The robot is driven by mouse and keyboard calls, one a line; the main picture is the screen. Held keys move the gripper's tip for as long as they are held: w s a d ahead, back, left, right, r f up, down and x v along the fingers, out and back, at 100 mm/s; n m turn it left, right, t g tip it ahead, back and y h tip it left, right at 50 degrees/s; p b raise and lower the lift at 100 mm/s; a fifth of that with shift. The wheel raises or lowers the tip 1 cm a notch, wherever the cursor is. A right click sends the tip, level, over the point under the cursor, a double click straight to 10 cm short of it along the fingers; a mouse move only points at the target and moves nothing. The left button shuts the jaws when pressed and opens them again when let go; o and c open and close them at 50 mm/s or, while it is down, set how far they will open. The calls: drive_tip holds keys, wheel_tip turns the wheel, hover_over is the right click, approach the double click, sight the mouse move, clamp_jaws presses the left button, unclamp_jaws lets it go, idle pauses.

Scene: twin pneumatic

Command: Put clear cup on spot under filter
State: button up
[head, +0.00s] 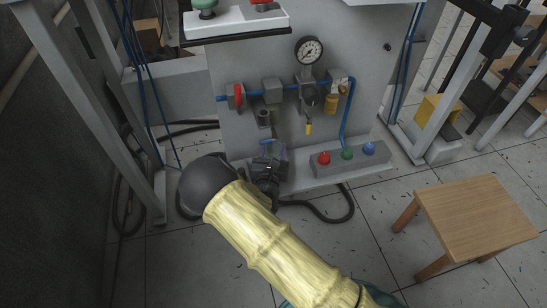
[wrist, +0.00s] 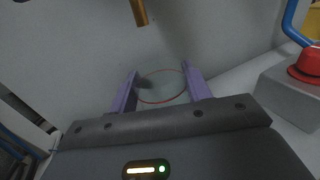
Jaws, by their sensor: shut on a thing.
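The clear cup (wrist: 166,94) shows in the wrist view as a faint, see-through shape with a thin red ring, between the two purple fingers of my gripper (wrist: 160,70). The fingers are shut on it. In the head view my gripper (head: 275,148) is low in front of the grey panel; the cup cannot be made out there. A brass-coloured stem (wrist: 139,12) hangs down above and left of the cup in the wrist view. It looks like the yellow-tipped stem (head: 309,128) under the gauge. I cannot make out the spot.
A grey box with red, green and blue buttons (head: 347,158) stands right of my gripper; its red button (wrist: 306,65) shows close by in the wrist view. A pressure gauge (head: 309,50) and red valve (head: 238,95) are on the panel. A wooden stool (head: 475,210) stands at right.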

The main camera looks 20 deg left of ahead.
drive_tip(key=shift+f+b, duration=0.45)
drive_tip(key=shift+f, duration=0.35)
drive_tip(key=shift+f, duration=0.15)
drive_tip(key=o, duration=0.8)
drive_tip(key=shift+s+r, duration=0.15)
drive_tip(key=shift+r, duration=0.05)
drive_tip(key=s+p, duration=0.2)
drive_tip(key=s, duration=0.1)
drive_tip(key=s+d+p, duration=0.1)
drive_tip(key=s+p, duration=0.1)
drive_tip(key=s, duration=0.2)
drive_tip(key=s+p, duration=0.2)
drive_tip(key=s, duration=0.2)
drive_tip(key=shift+d, duration=0.4)
drive_tip(key=shift+s+d+f, duration=0.1)
drive_tip(key=shift+s, duration=0.2)
